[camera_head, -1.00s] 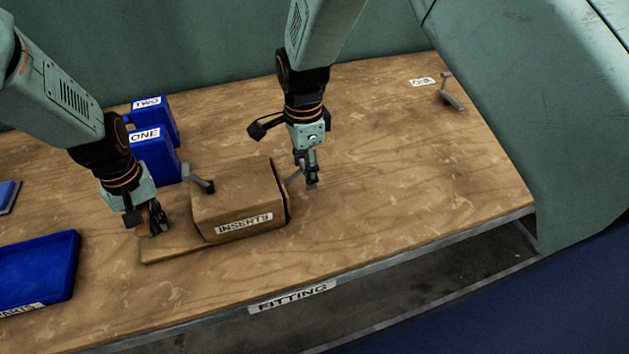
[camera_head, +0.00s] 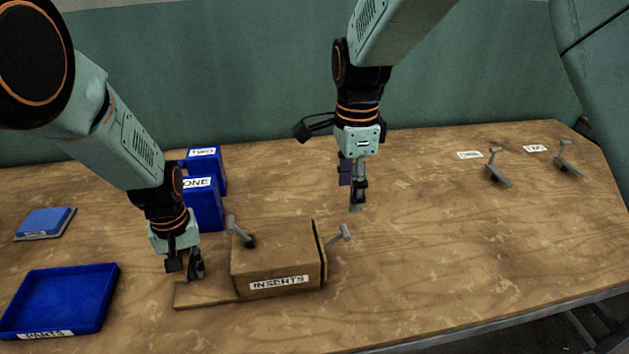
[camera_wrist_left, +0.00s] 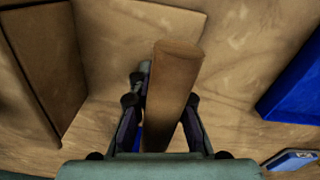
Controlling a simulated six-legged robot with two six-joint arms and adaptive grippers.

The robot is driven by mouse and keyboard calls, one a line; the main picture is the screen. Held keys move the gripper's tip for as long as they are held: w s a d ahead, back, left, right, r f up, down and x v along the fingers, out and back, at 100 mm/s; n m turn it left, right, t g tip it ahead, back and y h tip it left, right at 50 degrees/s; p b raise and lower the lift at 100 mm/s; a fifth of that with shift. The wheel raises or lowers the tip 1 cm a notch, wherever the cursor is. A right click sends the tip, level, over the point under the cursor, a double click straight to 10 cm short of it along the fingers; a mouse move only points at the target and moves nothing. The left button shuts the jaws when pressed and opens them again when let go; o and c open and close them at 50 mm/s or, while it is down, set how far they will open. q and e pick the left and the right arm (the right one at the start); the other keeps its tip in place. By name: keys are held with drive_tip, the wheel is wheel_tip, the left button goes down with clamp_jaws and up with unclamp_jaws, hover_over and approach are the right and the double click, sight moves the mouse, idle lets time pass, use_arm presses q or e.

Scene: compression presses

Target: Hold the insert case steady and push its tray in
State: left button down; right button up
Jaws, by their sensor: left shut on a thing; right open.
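The insert case (camera_head: 272,262) is a brown wooden box labelled INSERTS, standing on a flat board (camera_head: 205,293) that sticks out to its left. A dark line near its right end sets off an end panel, the tray's front (camera_head: 321,255), with a grey handle (camera_head: 340,237). How far the tray is in I cannot tell. My left gripper (camera_head: 197,268) is shut on an upright wooden post (camera_wrist_left: 172,95), left of the case; the post shows between the fingers in the left wrist view. My right gripper (camera_head: 357,203) is open and empty, above and behind the handle, apart from it.
Blue bins ONE (camera_head: 205,207) and TWO (camera_head: 206,170) stand behind. Two grey levers (camera_head: 497,170) (camera_head: 565,160) stand far right. The table right of the case is clear.

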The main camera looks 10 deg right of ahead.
use_arm(q)
drive_tip(key=c, duration=1.2)
unclamp_jaws()
